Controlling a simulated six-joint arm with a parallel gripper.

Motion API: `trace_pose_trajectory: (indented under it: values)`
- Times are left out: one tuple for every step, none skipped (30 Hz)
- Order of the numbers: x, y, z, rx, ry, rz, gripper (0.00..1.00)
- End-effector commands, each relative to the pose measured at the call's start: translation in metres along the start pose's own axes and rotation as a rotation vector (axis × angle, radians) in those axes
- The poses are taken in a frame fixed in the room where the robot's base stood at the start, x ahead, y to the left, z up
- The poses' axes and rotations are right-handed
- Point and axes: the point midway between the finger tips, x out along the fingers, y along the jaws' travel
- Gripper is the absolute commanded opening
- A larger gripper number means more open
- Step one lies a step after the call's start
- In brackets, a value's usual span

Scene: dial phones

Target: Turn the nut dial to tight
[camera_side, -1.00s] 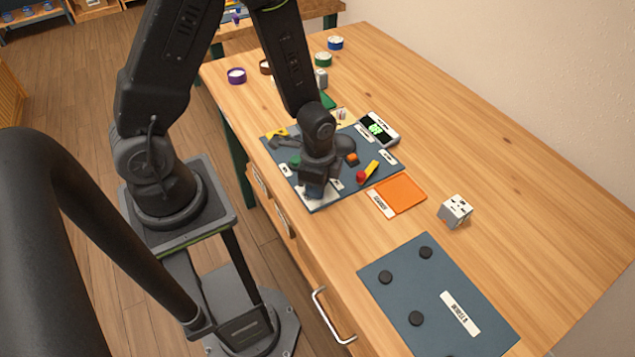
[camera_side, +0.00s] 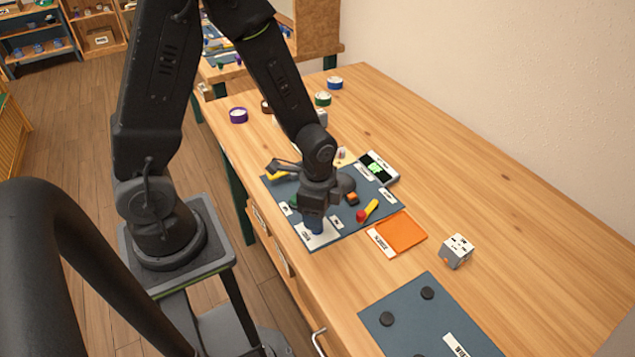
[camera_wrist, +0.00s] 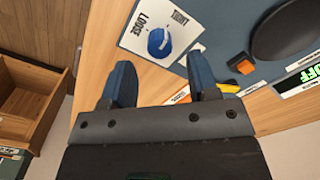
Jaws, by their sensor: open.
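The nut dial (camera_wrist: 157,43) is a round blue knob on a white plate (camera_wrist: 166,20) printed LOOSE and TIGHT. In the wrist view it lies ahead of my gripper (camera_wrist: 161,84), beyond the gap between the two blue fingers. The fingers are apart with nothing between them. A light mark shows on the knob, but I cannot read which word it points to. In the side view my gripper (camera_side: 314,224) hangs over the near corner of the blue-grey mat, above the white plate (camera_side: 320,240), and hides the knob. I cannot tell whether the fingers touch anything.
On the same mat lie a red-and-yellow lever (camera_side: 368,211) and an orange switch (camera_side: 352,198). A display box (camera_side: 378,167) stands at its far edge.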

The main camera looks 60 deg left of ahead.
Motion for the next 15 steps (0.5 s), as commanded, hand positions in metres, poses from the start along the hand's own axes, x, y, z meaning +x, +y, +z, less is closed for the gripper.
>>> trace_pose_trajectory:
  values:
    - [-0.012, -0.001, -0.001, 0.0, 0.006, -0.006, 0.54]
    - [-0.018, -0.001, -0.001, 0.0, 0.006, -0.006, 0.54]
    - [-0.026, -0.001, -0.001, 0.0, 0.006, -0.006, 0.54]
    - [-0.032, -0.001, -0.001, 0.0, 0.005, -0.006, 0.54]
    - [-0.038, -0.001, -0.001, 0.0, 0.006, -0.006, 0.54]
    - [-0.046, -0.001, -0.001, 0.0, 0.006, -0.006, 0.54]
    - [-0.052, -0.001, -0.001, 0.0, 0.006, -0.006, 0.54]
    - [-0.058, -0.001, -0.001, 0.0, 0.006, -0.006, 0.54]
    - [-0.065, -0.001, -0.001, 0.0, 0.005, -0.005, 0.54]
    - [-0.069, -0.001, -0.001, 0.0, 0.005, -0.005, 0.54]
    - [-0.074, 0.0, 0.0, 0.0, 0.004, -0.004, 0.54]
    - [-0.079, -0.001, -0.001, 0.0, 0.004, -0.004, 0.54]
    - [-0.083, -0.001, -0.001, 0.0, 0.004, -0.004, 0.54]
    - [-0.086, -0.001, -0.001, 0.0, 0.003, -0.004, 0.54]
    - [-0.09, -0.001, -0.001, 0.0, 0.003, -0.003, 0.54]
